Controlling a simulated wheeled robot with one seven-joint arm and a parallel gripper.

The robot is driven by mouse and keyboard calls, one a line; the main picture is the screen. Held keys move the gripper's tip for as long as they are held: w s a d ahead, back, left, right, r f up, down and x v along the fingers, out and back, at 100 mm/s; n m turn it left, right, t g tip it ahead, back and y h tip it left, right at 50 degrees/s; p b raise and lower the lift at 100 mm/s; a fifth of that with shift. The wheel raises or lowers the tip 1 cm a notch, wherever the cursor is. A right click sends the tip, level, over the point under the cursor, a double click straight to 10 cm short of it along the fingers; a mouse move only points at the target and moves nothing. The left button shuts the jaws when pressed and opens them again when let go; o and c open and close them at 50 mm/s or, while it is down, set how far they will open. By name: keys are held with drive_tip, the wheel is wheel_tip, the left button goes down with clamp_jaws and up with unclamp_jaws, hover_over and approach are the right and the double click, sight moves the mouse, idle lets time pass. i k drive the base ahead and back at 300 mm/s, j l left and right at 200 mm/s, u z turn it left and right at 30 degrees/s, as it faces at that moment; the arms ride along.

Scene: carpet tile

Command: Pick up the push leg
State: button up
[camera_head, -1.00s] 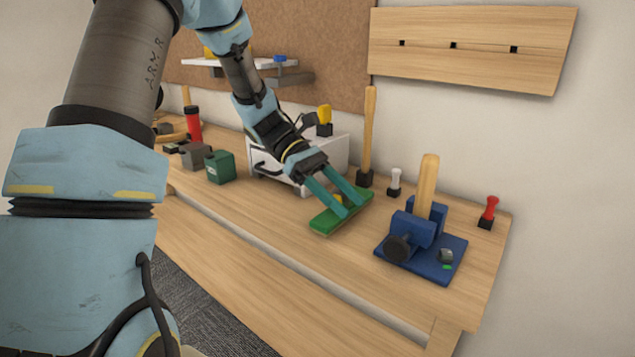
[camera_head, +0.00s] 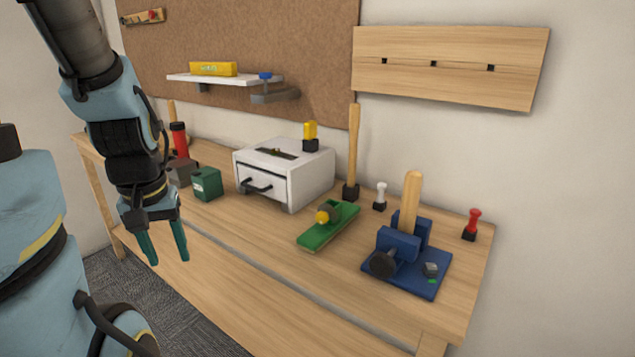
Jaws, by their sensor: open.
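My gripper (camera_head: 168,262) hangs at the left, fingers pointing down, open and empty. It appears in front of the bench's front edge, apart from every object. I cannot tell for sure which thing is the push leg. Small upright pieces on black bases include a white one (camera_head: 381,194), a red one (camera_head: 473,221) and a yellow one (camera_head: 310,132) on the white drawer box (camera_head: 308,178). A green block (camera_head: 322,236) lies on the bench with a yellow knob (camera_head: 324,217) and a dark part on top. A blue fixture (camera_head: 402,245) holds a wooden handle (camera_head: 411,200).
The wooden bench (camera_head: 270,245) is clear along its front. A tall wooden stick (camera_head: 353,145) stands behind the green block. A green box (camera_head: 206,184) and a red cylinder (camera_head: 179,141) stand at the left. A shelf (camera_head: 215,79) juts from the corkboard.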

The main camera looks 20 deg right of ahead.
sight(414, 180)
drive_tip(key=j+z, duration=0.1)
drive_tip(key=z, duration=0.35)
drive_tip(key=j+z, duration=0.1)
drive_tip(key=z, duration=0.35)
drive_tip(key=j+z, duration=0.15)
drive_tip(key=z, duration=0.3)
drive_tip(key=j+z, duration=0.1)
drive_tip(key=z, duration=0.35)
drive_tip(key=j+u, duration=0.2)
drive_tip(key=j, duration=0.25)
drive_tip(key=i+j, duration=0.2)
drive_tip(key=j, duration=0.15)
